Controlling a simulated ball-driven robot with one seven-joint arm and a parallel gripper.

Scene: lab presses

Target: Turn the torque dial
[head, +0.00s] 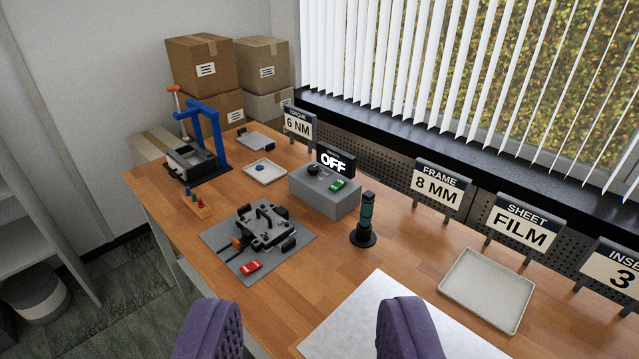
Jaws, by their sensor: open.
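A grey control box (326,197) stands on the bench near the middle of the head view. On its top are a round black knob (313,170) and a green switch (338,185). A black display (335,161) behind them reads OFF. A sign (299,124) reads 6 NM. A dark tool with a teal grip (366,213) stands upright in a round black base right of the box. I cannot tell for certain which part is the torque dial. My gripper (308,318) is open and empty, its purple fingers wide apart at the bottom, nearer than the box.
A black fixture on a grey plate (268,262) with a red switch lies left of centre. A blue press (205,135) stands at the far left. Signs line the back edge. A white tray (487,290) lies right, a pale mat (390,315) in front. Cardboard boxes (200,62) stand behind.

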